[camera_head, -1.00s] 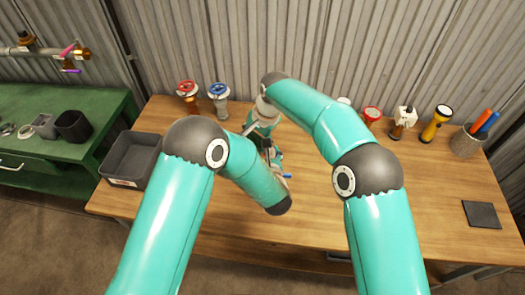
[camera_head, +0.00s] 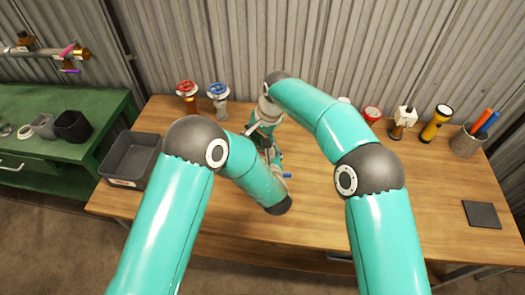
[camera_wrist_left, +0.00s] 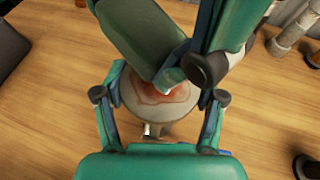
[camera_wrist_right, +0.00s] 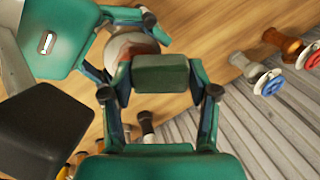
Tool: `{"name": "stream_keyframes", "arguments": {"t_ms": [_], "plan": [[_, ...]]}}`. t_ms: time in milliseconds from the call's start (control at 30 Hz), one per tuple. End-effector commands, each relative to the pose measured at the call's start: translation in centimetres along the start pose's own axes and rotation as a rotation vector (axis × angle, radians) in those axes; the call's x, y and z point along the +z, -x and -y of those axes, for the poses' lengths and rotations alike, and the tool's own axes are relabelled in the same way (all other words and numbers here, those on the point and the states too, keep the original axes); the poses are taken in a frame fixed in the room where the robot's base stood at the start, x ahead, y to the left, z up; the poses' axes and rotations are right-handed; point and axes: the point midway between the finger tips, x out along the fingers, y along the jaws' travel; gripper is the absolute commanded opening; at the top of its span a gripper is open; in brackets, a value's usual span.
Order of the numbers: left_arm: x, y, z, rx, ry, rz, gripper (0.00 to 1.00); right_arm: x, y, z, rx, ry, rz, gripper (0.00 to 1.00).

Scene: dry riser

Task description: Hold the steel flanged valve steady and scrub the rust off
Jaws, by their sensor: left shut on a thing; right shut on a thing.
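The steel flanged valve (camera_wrist_left: 135,99) shows in the left wrist view as a round grey flange with a reddish-brown rust patch. My left gripper (camera_wrist_left: 160,97) is shut around its sides. In the head view my arms mostly hide the valve and both grippers.
A red-wheeled valve (camera_head: 187,95) and a blue-wheeled valve (camera_head: 220,100) stand at the back of the wooden table (camera_head: 400,215). A grey bin (camera_head: 130,160) is at its left. A yellow flashlight (camera_head: 436,124), a pen cup (camera_head: 465,143) and a dark pad (camera_head: 481,214) are at right.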

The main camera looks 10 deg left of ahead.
Motion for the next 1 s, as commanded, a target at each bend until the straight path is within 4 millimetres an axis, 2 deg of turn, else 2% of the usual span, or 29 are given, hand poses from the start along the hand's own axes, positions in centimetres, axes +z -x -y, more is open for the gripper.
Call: {"name": "stream_keyframes", "arguments": {"t_ms": [33, 367, 733, 1000], "plan": [[0.5, -0.6, -0.7, 0.020, 0.025, 0.002, 0.01, 0.5, -0.2, -0.8, 0.029, 0.001, 0.019, 0.31], [0.5, -0.5, -0.7, 0.021, 0.027, 0.000, 0.01, 0.5, 0.2, -0.7, 0.027, 0.001, 0.019, 0.31], [0.3, -0.4, -0.5, 0.014, 0.018, 0.001, 0.01, 0.4, 3.3, 0.5, 0.019, 0.001, 0.014, 0.31], [0.3, -0.3, -0.4, 0.011, 0.014, 0.002, 0.01, 0.1, 4.1, 0.1, 0.019, 0.000, 0.014, 0.31]]}}
